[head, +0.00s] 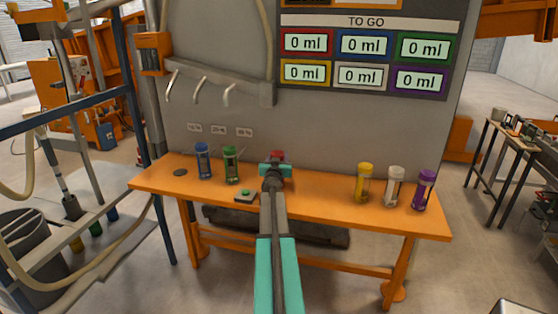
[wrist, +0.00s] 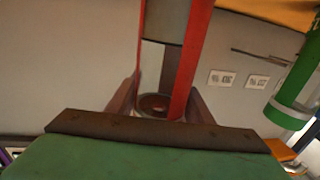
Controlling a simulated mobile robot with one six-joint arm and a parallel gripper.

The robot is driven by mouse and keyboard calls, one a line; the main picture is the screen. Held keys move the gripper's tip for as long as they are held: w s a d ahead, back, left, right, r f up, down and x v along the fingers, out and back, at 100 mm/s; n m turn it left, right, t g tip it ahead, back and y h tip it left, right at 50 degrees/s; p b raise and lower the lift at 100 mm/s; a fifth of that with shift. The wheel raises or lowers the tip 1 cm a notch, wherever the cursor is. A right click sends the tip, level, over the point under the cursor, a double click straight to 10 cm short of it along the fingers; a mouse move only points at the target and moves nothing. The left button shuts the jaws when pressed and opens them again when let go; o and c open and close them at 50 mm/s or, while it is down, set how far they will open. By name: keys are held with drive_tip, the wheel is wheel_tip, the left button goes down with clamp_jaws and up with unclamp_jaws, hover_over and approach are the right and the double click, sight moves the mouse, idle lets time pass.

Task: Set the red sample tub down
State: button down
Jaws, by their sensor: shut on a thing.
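The red sample tub shows in the head view only as a red top (head: 278,154) just beyond my gripper (head: 275,169), over the back middle of the orange bench (head: 320,197). In the wrist view the tub (wrist: 190,65) is close up, with red strips along a see-through body, between the two fingers of my gripper (wrist: 160,108). My gripper is shut on it. My arm hides the tub's lower part in the head view, so I cannot tell whether its base touches the bench.
Blue (head: 203,161) and green (head: 231,165) tubs stand left of my gripper. Yellow (head: 363,182), white (head: 394,186) and purple (head: 424,189) tubs stand at the right. A green-button box (head: 246,196) sits at the front edge, and a dark disc (head: 180,172) lies far left. A grey panel (head: 330,130) rises behind.

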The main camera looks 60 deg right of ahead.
drive_tip(key=shift+f, duration=0.3)
drive_tip(key=c, duration=0.9)
unclamp_jaws()
drive_tip(key=shift+r, duration=0.2)
drive_tip(key=v, duration=1.2)
idle(0.5)
